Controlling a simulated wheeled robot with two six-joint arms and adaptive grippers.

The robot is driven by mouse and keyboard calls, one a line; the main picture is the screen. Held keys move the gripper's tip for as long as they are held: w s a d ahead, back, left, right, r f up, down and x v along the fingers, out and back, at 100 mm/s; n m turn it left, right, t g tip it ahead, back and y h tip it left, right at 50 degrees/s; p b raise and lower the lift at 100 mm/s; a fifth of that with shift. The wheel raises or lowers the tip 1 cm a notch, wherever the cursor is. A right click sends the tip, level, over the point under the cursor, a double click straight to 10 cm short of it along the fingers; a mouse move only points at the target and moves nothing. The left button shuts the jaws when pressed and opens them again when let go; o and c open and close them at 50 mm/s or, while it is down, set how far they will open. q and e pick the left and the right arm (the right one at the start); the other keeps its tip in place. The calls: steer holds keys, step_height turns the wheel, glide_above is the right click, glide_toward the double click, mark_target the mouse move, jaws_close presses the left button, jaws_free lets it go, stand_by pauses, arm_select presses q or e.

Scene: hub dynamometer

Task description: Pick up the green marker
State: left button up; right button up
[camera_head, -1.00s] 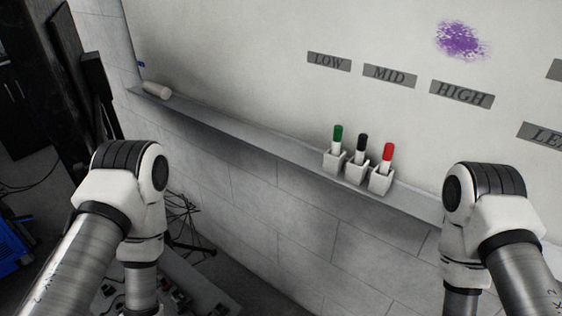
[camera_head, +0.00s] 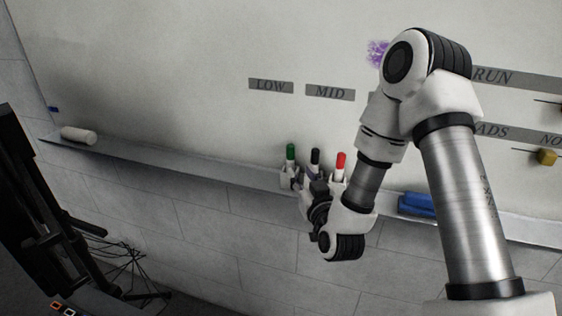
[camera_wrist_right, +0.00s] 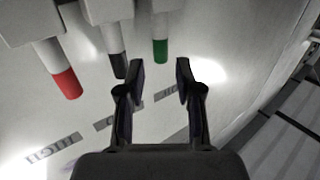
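The green marker (camera_head: 291,153) stands upright in the leftmost of three white holders on the whiteboard ledge. It also shows at the top of the right wrist view (camera_wrist_right: 160,50), with its green cap exposed and apart from the fingers. The black marker (camera_head: 315,158) and the red marker (camera_head: 341,162) stand to its right. My right gripper (camera_wrist_right: 158,72) is open and empty, its fingertips just short of the green cap, which lies between their lines. In the head view, the right gripper (camera_head: 301,188) partly covers the holders. My left gripper is not in view.
The ledge (camera_head: 180,160) runs along the whiteboard (camera_head: 190,60). A white cylinder (camera_head: 78,135) lies on its left end, and a blue eraser-like block (camera_head: 417,205) sits right of the holders. Dark equipment and cables (camera_head: 120,262) stand at lower left.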

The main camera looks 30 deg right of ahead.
mark_target(291, 157)
steer(key=p+x, duration=0.1)
steer(key=x, duration=0.1)
steer(key=p+x, duration=0.1)
steer(key=x, duration=0.2)
steer(key=p+x, duration=0.2)
steer(key=shift+w+r, duration=0.3)
steer(key=shift+r, duration=0.05)
steer(key=shift+w+d+f, duration=0.1)
steer(key=shift+w+d, duration=0.05)
jaws_close()
